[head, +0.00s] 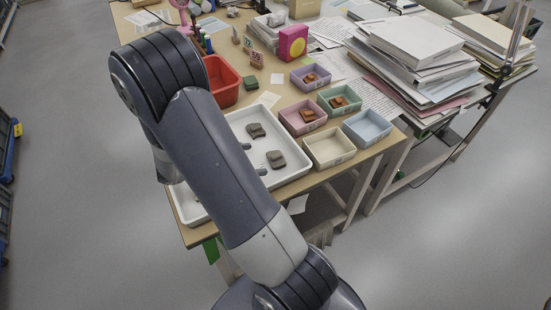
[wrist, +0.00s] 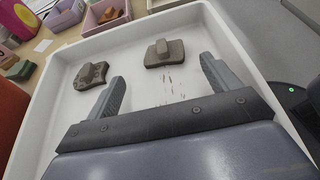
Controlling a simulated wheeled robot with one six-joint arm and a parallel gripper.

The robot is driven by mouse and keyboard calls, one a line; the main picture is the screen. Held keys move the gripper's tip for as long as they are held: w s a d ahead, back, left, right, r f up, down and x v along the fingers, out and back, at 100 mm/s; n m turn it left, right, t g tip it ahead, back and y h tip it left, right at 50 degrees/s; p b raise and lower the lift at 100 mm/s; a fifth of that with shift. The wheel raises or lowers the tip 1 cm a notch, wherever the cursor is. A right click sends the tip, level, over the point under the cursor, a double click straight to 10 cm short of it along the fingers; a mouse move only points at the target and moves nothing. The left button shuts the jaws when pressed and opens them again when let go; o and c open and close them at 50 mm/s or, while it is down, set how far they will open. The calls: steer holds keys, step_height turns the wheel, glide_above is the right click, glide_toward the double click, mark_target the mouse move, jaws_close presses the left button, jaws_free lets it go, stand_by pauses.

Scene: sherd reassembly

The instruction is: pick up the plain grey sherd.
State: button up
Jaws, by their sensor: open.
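Two grey-brown sherds lie apart in a white tray (head: 238,116). The far sherd (head: 256,130) is the left one in the wrist view (wrist: 90,76), with uneven edges and a small raised lump. The near sherd (head: 276,159) is the right one in the wrist view (wrist: 166,54), with a block-like lump on top. I cannot tell for sure which is the plain grey one. My gripper (wrist: 163,83) is open and empty over the tray, both sherds ahead of its fingertips. In the head view my arm hides most of the gripper.
Small bins stand beside the tray: a cream bin (head: 329,147) and a blue bin (head: 367,128) look empty; pink, green and purple ones hold orange-brown pieces. A red bin (head: 222,82) stands beyond the tray. Paper stacks (head: 415,45) lie at right.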

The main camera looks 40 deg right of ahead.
mark_target(271, 158)
steer(key=x, duration=0.6)
steer(key=shift+s+d, duration=0.2)
steer(key=shift+s, duration=0.05)
steer(key=c, duration=1)
